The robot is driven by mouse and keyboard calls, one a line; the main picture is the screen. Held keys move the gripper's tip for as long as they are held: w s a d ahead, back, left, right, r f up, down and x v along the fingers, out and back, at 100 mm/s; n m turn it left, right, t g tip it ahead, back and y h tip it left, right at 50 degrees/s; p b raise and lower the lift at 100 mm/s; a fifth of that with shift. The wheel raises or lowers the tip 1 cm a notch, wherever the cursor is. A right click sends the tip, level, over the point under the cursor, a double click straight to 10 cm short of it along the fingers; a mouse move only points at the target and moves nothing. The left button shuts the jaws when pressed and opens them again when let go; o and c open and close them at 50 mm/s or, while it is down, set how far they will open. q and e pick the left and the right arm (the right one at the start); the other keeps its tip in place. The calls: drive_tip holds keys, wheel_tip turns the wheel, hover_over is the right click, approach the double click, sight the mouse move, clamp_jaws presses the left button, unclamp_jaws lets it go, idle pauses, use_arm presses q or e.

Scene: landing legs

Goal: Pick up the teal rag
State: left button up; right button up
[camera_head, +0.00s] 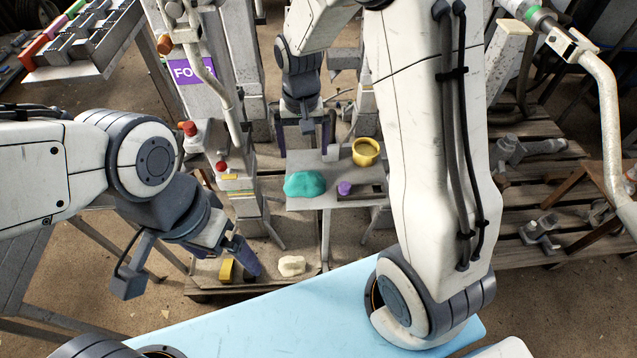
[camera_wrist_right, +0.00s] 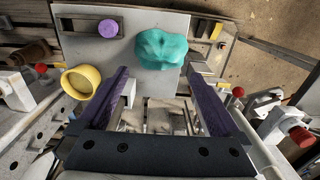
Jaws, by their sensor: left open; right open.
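The teal rag (camera_head: 305,184) lies crumpled on a small grey shelf (camera_head: 312,203), near its left end in the head view. In the right wrist view the teal rag (camera_wrist_right: 161,48) lies beyond and between the open purple fingers. My right gripper (camera_head: 304,143) is open and empty, behind the rag in the head view and apart from it; it also shows in the right wrist view (camera_wrist_right: 158,80). My left gripper (camera_head: 243,262) is low at the left, away from the rag, with its fingers partly hidden from this angle.
A yellow cup (camera_head: 366,152) and a purple knob-like piece (camera_head: 344,188) share the shelf with the rag. A yellow ring-like piece (camera_head: 227,270) and a cream lump (camera_head: 291,265) lie on the lower deck near my left gripper. Metal posts and red-capped fittings (camera_head: 221,167) stand left of the shelf.

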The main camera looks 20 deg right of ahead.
sight(305, 174)
wheel_tip(305, 174, down, 10)
drive_tip(key=shift+f+p, duration=0.2)
drive_tip(key=shift+p, duration=0.1)
drive_tip(key=c, duration=1.3)
drive_tip(key=shift+r, duration=0.1)
